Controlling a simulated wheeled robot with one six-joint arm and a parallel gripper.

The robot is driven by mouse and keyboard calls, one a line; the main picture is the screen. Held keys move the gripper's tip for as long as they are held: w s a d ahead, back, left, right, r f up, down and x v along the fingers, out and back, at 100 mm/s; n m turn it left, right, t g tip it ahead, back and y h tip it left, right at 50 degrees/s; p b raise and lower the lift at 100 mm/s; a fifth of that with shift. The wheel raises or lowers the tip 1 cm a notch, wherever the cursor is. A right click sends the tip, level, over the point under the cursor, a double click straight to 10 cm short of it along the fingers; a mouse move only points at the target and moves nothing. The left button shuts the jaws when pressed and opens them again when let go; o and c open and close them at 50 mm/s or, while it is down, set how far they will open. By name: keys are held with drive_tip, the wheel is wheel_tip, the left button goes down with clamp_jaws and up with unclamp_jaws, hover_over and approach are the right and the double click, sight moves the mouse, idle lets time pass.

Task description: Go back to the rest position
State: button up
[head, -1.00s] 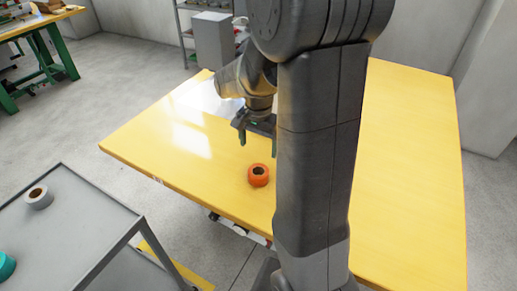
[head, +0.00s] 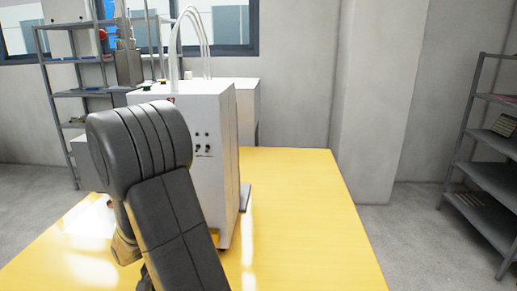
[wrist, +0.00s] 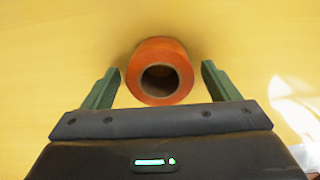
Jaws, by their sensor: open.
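An orange tape roll (wrist: 160,50) with a dark hole through its middle rests on the yellow table (head: 305,220). In the wrist view, the two green fingers of my gripper (wrist: 161,70) are spread wide, one on each side of the roll. A gap shows between the roll and each finger, so nothing is held. In the head view, my arm stands at the left and the roll is out of sight. The gripper is mostly hidden there behind my arm and cut off by the bottom edge.
A large white machine (head: 212,150) with white hoses stands on the table just behind my arm. A grey shelf (head: 62,95) is at the back left, and another shelf (head: 490,170) at the right. The table right of the machine is clear.

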drive_tip(key=shift+f, duration=0.15)
drive_tip(key=shift+r, duration=1.35)
